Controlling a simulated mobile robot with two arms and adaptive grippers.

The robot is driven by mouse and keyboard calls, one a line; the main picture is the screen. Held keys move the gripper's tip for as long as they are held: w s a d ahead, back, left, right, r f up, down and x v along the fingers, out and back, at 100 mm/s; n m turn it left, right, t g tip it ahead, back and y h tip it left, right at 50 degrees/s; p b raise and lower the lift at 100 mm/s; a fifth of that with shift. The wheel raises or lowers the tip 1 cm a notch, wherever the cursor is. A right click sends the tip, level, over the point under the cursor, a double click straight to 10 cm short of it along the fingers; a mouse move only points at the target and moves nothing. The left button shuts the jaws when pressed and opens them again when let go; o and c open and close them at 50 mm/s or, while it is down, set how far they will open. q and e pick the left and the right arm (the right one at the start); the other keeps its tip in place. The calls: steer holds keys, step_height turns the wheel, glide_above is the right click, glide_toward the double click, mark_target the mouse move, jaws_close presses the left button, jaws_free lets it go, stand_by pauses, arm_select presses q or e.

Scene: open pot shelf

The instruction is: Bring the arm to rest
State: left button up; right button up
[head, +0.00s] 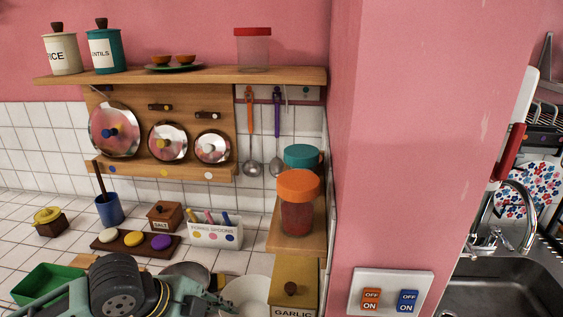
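My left arm comes in along the bottom left, green with a thick black ringed joint. Its gripper end (218,301) is low over the counter, by the white bowl (248,292) and the dark pan (186,270). The frame's bottom edge cuts it off, and I cannot tell whether its fingers are open or shut. No held object is visible there. My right gripper is not in view.
A wooden shelf (215,77) with canisters hangs above a lid rack (135,130). An orange-lidded jar (298,205) stands on a small right shelf. A spoon holder (215,235) and a garlic box (296,279) are near the arm. A pink wall (400,140) juts out right.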

arm_select(q)
steer(key=s+d+f+n, duration=0.5)
steer(key=s+f+n, duration=0.1)
steer(key=f, duration=0.1)
steer(key=s+a+f+n+g+y, duration=0.1)
steer(key=s+a+f+n+y, duration=0.1)
steer(key=s+a+f+n, duration=0.3)
steer(key=s+a+f+n+y, duration=0.2)
steer(key=s+a+f+n, duration=0.1)
steer(key=s+n, duration=0.35)
steer(key=s+f+g+b, duration=0.1)
steer(key=s+f, duration=0.1)
steer(key=f, duration=1.3)
steer(key=s+f+b, duration=0.1)
steer(key=s+f, duration=0.1)
steer(key=f, duration=1.3)
steer(key=s+a+f, duration=0.1)
steer(key=s+f, duration=0.7)
steer(key=s+a+f+g+b, duration=0.1)
steer(key=s+a+f, duration=0.1)
steer(key=s+f, duration=0.5)
steer(key=shift+s+a+f+m+g+y, duration=0.3)
steer(key=shift+s+f+m+y, duration=0.05)
steer(key=shift+s+f+y, duration=0.1)
